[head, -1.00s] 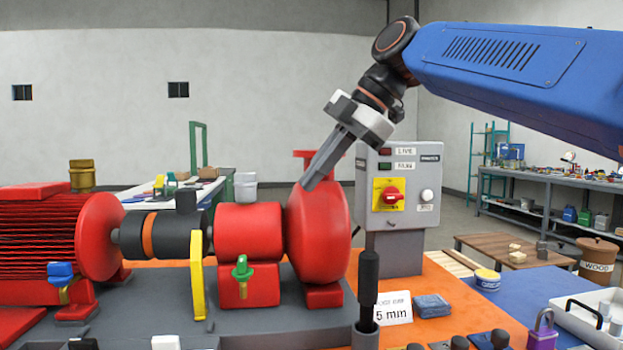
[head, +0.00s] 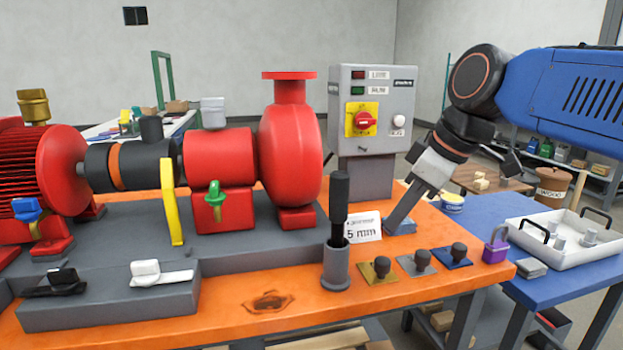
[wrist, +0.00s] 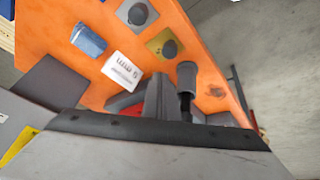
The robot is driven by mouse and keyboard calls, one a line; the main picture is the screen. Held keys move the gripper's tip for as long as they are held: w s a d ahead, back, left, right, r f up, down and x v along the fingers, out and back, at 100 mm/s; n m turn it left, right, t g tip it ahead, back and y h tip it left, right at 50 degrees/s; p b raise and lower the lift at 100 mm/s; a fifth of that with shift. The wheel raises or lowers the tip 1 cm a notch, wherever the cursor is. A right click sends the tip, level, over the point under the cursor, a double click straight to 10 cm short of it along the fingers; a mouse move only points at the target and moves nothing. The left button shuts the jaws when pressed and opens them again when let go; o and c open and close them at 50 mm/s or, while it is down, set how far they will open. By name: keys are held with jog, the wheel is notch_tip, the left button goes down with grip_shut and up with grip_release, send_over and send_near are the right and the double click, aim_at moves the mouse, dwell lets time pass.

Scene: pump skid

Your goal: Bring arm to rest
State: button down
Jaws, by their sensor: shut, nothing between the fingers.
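My gripper (head: 402,218) is at the right of the pump skid in the head view, pointing down and to the left. Its fingers are shut with nothing between them. The fingertips appear in front of the blue cloth (head: 405,225) beside the 5 mm card (head: 363,228); I cannot tell how high they are above it. In the wrist view the shut fingers (wrist: 160,98) show over the orange bench, with the card (wrist: 126,71) and the blue cloth (wrist: 89,40) apart from them. My blue arm link reaches in from the right.
The red pump (head: 290,160) and control box (head: 372,115) stand left of and behind my gripper. A black-handled tool stands in a grey cup (head: 335,268). Several knobbed plates (head: 415,263), a purple padlock (head: 495,245) and a white tray (head: 560,240) lie in front and right.

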jog(key=s+d+f+m+h, duration=0.1)
jog(key=s+d+f+m, duration=0.4)
jog(key=f, duration=0.6)
jog(key=s+d+f+m+h, duration=0.2)
jog(key=s+d+f+m, duration=0.4)
jog(key=f, duration=0.5)
jog(key=s+d, duration=0.1)
jog(key=d, duration=0.1)
jog(key=shift+s+d+f+t+h, duration=0.3)
jog(key=shift+s+f+t, duration=0.05)
jog(key=shift+s+t, duration=0.05)
